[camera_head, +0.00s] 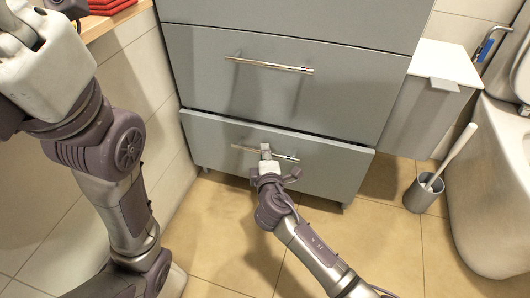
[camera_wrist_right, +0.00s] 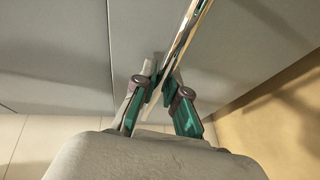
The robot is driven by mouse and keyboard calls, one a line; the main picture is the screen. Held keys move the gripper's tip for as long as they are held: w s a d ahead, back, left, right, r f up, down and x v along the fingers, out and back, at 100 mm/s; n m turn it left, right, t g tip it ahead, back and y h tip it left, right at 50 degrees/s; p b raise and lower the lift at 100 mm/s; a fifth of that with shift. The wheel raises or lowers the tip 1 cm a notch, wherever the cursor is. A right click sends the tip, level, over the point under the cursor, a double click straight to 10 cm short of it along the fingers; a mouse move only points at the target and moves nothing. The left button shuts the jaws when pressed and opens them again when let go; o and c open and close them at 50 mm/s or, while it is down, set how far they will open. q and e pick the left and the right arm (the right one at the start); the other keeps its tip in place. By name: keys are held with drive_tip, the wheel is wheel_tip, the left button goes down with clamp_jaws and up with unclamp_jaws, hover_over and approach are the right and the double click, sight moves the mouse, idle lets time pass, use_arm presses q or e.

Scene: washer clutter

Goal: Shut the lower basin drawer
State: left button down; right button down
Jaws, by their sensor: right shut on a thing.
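The grey basin cabinet stands in the middle of the head view. Its lower drawer (camera_head: 340,168) sits a little forward of the drawer above, with a dark gap along its top edge, so it looks slightly open. My right gripper (camera_head: 266,150) is at the lower drawer's chrome bar handle (camera_head: 240,148), near the handle's middle. In the right wrist view the fingers (camera_wrist_right: 167,92) are closed around the shiny handle (camera_wrist_right: 190,30). My left arm comes in at the left of the head view; its gripper's fingers cannot be made out.
The upper drawer (camera_head: 340,95) looks shut and has its own handle (camera_head: 270,65). A grey bin (camera_head: 425,115) stands right of the cabinet. A toilet brush holder (camera_head: 422,196) and the toilet (camera_head: 480,190) are farther right. The tiled floor before the drawer is clear except for my right arm.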

drive_tip(key=w, duration=0.1)
drive_tip(key=w+d, duration=0.1)
drive_tip(key=shift+w, duration=0.3)
drive_tip(key=c, duration=1.2)
unclamp_jaws()
drive_tip(key=shift+w, duration=0.1)
